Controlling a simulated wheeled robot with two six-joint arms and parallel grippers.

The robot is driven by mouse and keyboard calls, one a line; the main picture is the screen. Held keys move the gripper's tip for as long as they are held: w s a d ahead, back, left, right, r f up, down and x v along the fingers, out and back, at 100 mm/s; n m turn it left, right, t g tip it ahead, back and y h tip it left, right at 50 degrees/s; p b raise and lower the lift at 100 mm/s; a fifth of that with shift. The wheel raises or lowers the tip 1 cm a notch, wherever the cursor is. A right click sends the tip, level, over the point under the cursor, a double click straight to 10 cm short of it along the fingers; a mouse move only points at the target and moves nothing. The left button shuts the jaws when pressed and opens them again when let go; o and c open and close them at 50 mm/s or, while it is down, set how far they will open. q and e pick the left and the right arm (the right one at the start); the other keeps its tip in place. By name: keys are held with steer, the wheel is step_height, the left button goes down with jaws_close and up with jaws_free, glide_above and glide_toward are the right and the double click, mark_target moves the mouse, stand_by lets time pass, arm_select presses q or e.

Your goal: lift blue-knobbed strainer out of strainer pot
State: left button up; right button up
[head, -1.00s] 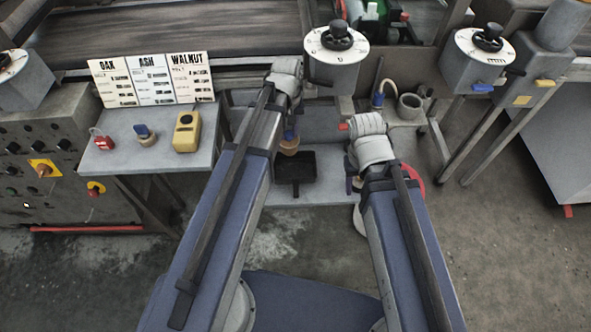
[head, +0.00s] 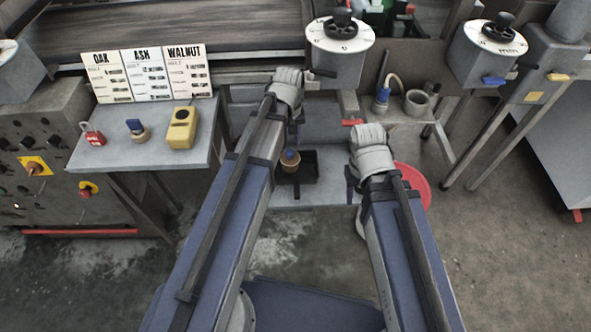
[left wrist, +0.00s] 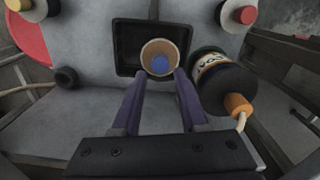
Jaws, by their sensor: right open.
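The blue-knobbed strainer (head: 290,160), a tan round body with a blue knob, stands at the black tray (head: 311,168) on the low grey shelf. In the left wrist view the strainer (left wrist: 160,58) shows its tan rim and blue centre, just beyond my fingertips. My left gripper (left wrist: 160,78) is open above it, one finger toward each side and apart from it. The head view hides most of that gripper behind my wrist. My right gripper (head: 354,183) is open and empty, right of the tray. I cannot tell which vessel is the strainer pot.
A grey open pot (head: 417,103) and a blue piece with a hose (head: 381,100) stand on the shelf at right. A dark labelled can (left wrist: 222,82) is close to my left gripper's right side. A red round thing (head: 413,184) lies behind my right arm.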

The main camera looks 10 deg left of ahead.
arm_select(q)
steer(key=o, duration=0.3)
steer(key=shift+o, duration=0.2)
step_height(320, 180, up, 8)
steer(key=p, duration=0.7)
steer(key=shift+p, duration=0.4)
steer(key=shift+f, duration=0.1)
steer(key=s+m, duration=0.5)
steer(key=s, duration=0.5)
steer(key=s+d+r+m+y+p, duration=0.1)
steer(key=s+d+r+m+p, duration=0.3)
steer(key=d, duration=0.6)
step_height(320, 180, up, 3)
steer(key=p, duration=0.2)
steer(key=shift+s+d+f+p, duration=0.15)
steer(key=shift+d+p, duration=0.1)
steer(key=shift+p, duration=0.05)
